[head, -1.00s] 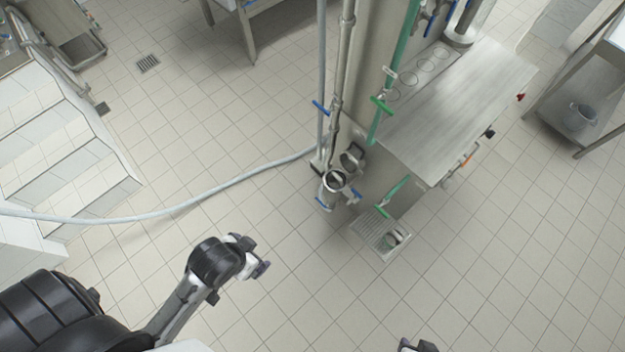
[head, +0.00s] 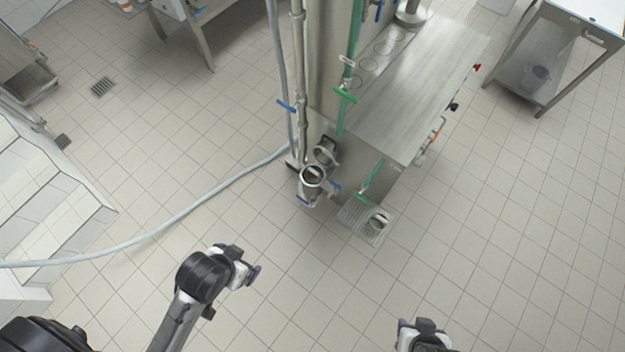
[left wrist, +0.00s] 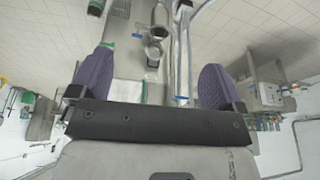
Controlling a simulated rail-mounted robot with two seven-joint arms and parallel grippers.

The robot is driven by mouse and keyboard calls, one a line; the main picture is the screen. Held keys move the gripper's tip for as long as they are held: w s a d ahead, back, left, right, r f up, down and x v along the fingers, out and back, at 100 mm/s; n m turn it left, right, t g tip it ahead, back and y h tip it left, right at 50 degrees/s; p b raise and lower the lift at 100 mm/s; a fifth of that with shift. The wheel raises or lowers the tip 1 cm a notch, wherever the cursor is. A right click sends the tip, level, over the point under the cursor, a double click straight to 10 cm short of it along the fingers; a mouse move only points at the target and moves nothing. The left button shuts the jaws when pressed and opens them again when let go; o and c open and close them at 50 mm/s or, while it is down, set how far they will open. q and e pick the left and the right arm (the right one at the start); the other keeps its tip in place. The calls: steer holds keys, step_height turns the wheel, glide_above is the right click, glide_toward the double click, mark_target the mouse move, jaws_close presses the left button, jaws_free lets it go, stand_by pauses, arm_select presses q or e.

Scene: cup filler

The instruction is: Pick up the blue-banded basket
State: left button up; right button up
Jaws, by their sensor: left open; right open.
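No blue band on a basket can be made out. Two round, metal-rimmed cylinders stand low on the pipework: the front cylinder (head: 312,178) and the rear cylinder (head: 326,153), with small blue handles (head: 335,185) near them. A small round metal piece (head: 378,221) sits on the floor grate. My left gripper (head: 250,275) is in front of and left of the cylinders, well apart from them. In the left wrist view its purple fingers (left wrist: 156,80) are apart with nothing between them. My right gripper (head: 424,328) is at the bottom edge, partly cut off, far from the cylinders and holding nothing visible.
A steel bench (head: 425,85) stands behind the pipework. A floor grate (head: 352,216) lies at its foot. A pale hose (head: 170,222) crosses the floor to the left, near white tiled steps (head: 60,200). The front floor is clear.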

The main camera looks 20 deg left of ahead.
arm_select(q)
steer(key=shift+a, duration=0.15)
steer(key=c, duration=1)
